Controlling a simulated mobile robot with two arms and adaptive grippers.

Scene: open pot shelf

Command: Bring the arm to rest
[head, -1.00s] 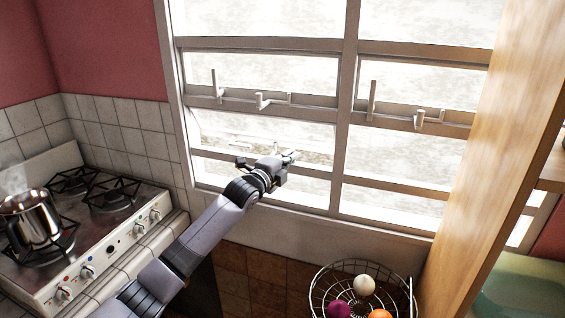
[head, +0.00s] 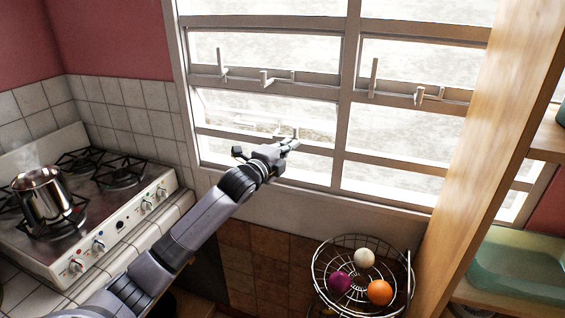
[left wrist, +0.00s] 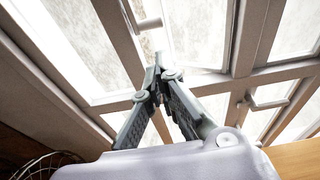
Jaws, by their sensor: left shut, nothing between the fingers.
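My left gripper (head: 291,144) is raised in front of the window (head: 344,110) in the head view, with its arm coming up from the lower left. In the left wrist view its two fingers (left wrist: 158,70) come together at the tips, shut with nothing between them. The fingertips point up toward the window frame; I cannot tell the exact gap to it. My right gripper is in neither view.
A stove (head: 110,225) with a steaming metal pot (head: 43,194) stands at the left. A wire basket (head: 325,262) with several round items is below the window. A wooden shelf upright (head: 490,150) and a teal tray (head: 520,268) are at the right.

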